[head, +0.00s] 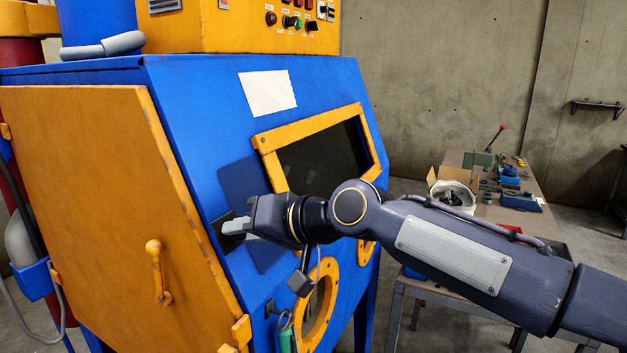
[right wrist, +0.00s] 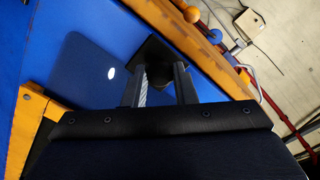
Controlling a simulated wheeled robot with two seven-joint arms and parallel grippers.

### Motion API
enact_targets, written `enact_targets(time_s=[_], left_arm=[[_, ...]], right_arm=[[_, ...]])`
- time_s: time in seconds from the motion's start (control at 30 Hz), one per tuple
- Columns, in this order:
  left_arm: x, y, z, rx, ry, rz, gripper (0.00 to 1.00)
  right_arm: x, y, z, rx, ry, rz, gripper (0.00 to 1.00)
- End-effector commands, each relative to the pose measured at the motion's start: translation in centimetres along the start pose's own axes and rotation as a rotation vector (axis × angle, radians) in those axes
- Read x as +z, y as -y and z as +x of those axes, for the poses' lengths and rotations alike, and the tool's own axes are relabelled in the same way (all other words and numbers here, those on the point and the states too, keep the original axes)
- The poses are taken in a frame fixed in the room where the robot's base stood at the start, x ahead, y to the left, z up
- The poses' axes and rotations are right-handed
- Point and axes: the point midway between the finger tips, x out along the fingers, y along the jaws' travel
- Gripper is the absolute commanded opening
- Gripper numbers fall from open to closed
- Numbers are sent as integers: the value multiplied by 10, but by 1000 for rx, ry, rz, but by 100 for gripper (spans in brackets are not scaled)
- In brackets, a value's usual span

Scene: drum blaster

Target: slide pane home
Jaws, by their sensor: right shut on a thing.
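The yellow window frame (head: 265,145) is on the sloped blue front of the cabinet, around a dark opening. A dark blue, smooth pane (head: 238,184) sticks out left of the frame, lying along the blue face; it also shows in the right wrist view (right wrist: 88,68) with a bright glint. My right gripper (head: 236,228) is at the pane's left side, shut on a black knob on a square black plate (right wrist: 152,46). The fingers are on either side of the knob (right wrist: 155,75). The arm hides part of the pane and the frame's lower left. My left gripper is not in view.
The yellow side door (head: 80,190) with its handle (head: 157,270) is left of my gripper. A round yellow port ring (head: 318,308) and a hanging green-handled tool (head: 286,335) are below. A cluttered workbench (head: 540,185) stands at the right.

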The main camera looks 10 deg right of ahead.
Motion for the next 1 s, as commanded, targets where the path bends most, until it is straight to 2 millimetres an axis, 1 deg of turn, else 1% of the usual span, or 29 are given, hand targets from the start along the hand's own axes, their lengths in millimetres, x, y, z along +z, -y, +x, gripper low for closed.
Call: enact_targets(time_s=[0.13,0.7,1.0], left_arm=[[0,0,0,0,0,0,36],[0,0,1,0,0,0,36],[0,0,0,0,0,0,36]], right_arm=[[-5,-3,-1,-1,-5,1,0],[-31,-30,-2,0,-2,9,0],[-43,-40,-3,0,-1,7,0]])
